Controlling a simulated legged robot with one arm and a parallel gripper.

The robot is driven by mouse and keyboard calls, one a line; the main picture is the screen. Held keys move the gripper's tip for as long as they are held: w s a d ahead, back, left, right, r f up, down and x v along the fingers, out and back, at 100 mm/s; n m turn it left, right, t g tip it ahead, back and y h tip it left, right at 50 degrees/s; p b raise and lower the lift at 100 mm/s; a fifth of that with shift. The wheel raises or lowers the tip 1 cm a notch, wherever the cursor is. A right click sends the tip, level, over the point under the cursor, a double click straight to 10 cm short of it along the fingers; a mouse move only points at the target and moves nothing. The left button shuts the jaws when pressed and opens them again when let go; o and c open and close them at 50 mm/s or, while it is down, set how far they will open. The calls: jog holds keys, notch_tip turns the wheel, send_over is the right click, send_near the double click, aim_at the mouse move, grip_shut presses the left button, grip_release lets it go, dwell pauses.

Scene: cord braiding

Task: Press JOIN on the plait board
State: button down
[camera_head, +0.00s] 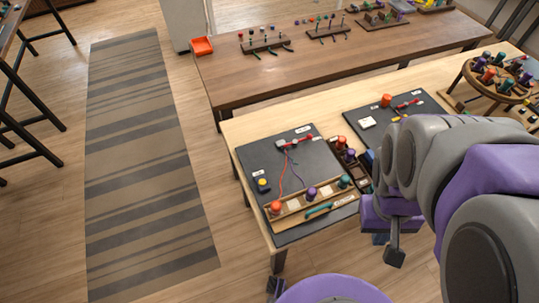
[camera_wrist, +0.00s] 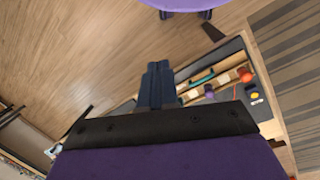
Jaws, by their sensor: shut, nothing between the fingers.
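The plait board (camera_head: 262,157) is a dark panel on the light wooden table. A yellow button (camera_head: 262,183) sits on a small dark block near its left edge, with a white label too small to read. The button also shows at the right of the wrist view (camera_wrist: 255,97). Red and purple cords run down from a clamp (camera_head: 295,142) to a wooden rack with coloured spools (camera_head: 312,192). My gripper (camera_head: 394,256) is right of the board, beyond the table's front edge and apart from the button. Its fingers (camera_wrist: 157,84) are shut and empty in the wrist view.
A second dark board (camera_head: 368,122) lies to the right, partly behind my arm. A dark tray of spools (camera_head: 349,158) stands between the boards. A round spool stand (camera_head: 497,77) is at the far right. The floor left of the table is clear, with a striped rug (camera_head: 140,160).

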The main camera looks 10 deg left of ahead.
jog(key=w+a+f+n+t+h, duration=0.1)
jog(key=w+f+n+t+h, duration=0.3)
jog(key=w, duration=0.7)
jog(key=n+t+y+b, duration=0.25)
jog(key=n+t, duration=0.35)
jog(key=n, duration=1.2)
send_over(261, 184)
notch_tip(261, 184, down, 15)
jog(key=shift+y, duration=0.25)
notch_tip(261, 184, down, 7)
jog(key=b, duration=0.5)
jog(key=shift+r+b, duration=0.2)
jog(key=shift+b, duration=0.15)
jog(key=shift+f+b, duration=0.3)
jog(key=shift+f, duration=0.75)
jog(key=shift+f, duration=0.2)
